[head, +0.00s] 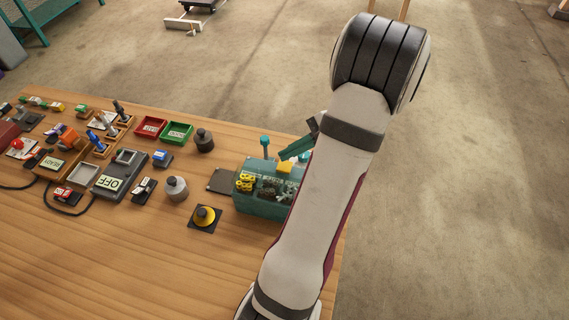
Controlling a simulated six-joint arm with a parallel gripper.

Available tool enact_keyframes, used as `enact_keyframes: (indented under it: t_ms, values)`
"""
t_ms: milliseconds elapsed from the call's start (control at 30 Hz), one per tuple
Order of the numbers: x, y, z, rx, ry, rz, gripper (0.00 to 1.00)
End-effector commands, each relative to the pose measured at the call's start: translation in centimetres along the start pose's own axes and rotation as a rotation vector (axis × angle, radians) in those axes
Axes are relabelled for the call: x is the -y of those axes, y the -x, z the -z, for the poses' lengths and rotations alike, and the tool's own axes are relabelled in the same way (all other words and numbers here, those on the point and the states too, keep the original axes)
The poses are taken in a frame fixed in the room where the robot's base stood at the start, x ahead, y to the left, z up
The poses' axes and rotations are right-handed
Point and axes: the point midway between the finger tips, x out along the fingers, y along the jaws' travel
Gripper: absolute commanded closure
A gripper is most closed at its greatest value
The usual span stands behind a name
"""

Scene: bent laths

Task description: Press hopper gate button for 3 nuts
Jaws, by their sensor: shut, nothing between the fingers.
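A teal hopper-like box (260,203) stands near the right edge of the table. Yellow pieces lie at its left end and dark small parts along its front; I cannot count them as nuts. A teal knob on a post (265,142) rises behind it. A yellow piece (285,167) sits at its upper right. A round yellow button (205,215) on a dark square base is in front of the box, to its left. My gripper (313,125) is mostly hidden behind my arm; only a dark part shows, above the box. It is shut and empty. Its fingertips are hidden.
Left of the box are a grey-topped knob (176,188), a dark knob (204,140), a red tray (150,127), a green tray (177,133) and an OFF-labelled switch box (118,175). More controls crowd the far left. The table's front (120,270) is clear.

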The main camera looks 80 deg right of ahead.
Motion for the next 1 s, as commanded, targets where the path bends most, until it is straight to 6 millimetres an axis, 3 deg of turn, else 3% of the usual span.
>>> enact_keyframes:
  t_ms: [400,1000]
  values:
    - [2.0,2.8,-2.0,-0.002,0.001,0.0,1.0]
    - [2.2,3.0,-2.2,0.0,0.0,-0.001,1.0]
